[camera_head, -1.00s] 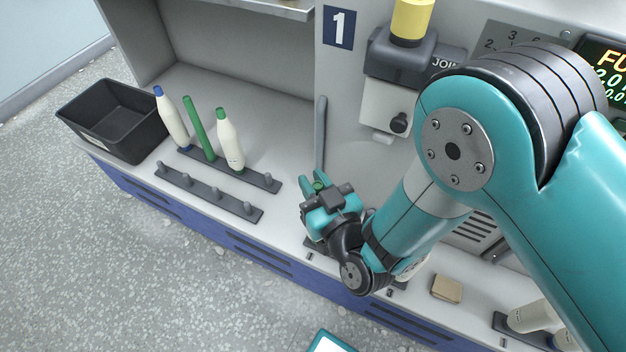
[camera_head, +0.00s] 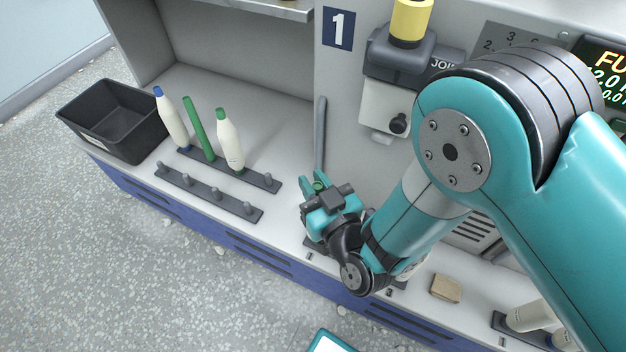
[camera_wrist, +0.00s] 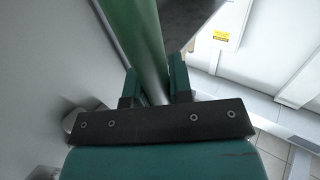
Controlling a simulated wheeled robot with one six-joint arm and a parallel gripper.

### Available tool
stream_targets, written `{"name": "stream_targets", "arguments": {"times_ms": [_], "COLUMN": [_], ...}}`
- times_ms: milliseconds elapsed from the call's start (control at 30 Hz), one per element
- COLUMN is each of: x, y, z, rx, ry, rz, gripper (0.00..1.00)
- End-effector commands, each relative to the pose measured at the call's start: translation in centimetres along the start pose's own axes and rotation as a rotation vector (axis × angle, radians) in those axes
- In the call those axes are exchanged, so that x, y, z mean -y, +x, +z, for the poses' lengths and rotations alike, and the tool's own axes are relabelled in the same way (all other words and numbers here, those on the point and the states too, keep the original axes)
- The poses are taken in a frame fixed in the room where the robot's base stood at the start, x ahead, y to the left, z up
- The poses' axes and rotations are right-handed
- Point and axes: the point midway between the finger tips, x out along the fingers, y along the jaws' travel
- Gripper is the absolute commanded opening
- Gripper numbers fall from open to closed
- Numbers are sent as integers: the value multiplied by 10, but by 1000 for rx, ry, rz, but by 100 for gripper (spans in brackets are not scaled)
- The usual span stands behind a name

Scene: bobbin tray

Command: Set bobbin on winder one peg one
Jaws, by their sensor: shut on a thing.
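My gripper (camera_head: 320,190) is shut on a green bobbin tube, whose end (camera_head: 319,186) shows between the fingers in the head view. In the wrist view the green bobbin (camera_wrist: 143,35) runs up and away from between the two fingers (camera_wrist: 155,88). My gripper is over the ledge in front of the grey winder panel with the "1" sign (camera_head: 339,28). A dark base (camera_head: 313,244) shows partly below my gripper. My gripper and arm hide most of the ledge there, and I cannot make out a peg under the bobbin.
At left, a back peg rail (camera_head: 262,180) holds a blue-tipped bobbin (camera_head: 171,120), a green tube (camera_head: 198,128) and a green-tipped bobbin (camera_head: 229,143). The front rail (camera_head: 228,203) has several bare pegs. A black bin (camera_head: 112,147) is far left; a tan block (camera_head: 446,288) lies right.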

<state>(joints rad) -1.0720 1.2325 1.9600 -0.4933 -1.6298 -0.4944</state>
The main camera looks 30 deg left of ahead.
Motion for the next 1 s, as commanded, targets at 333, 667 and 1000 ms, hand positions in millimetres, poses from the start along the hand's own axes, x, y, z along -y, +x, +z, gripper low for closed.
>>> {"name": "stream_targets", "arguments": {"times_ms": [333,667,1000], "x": [0,0,0], "y": [0,0,0], "z": [3,10,10], "rx": [0,0,1], "ry": [0,0,0], "rz": [0,0,0], "gripper": [0,0,31]}}
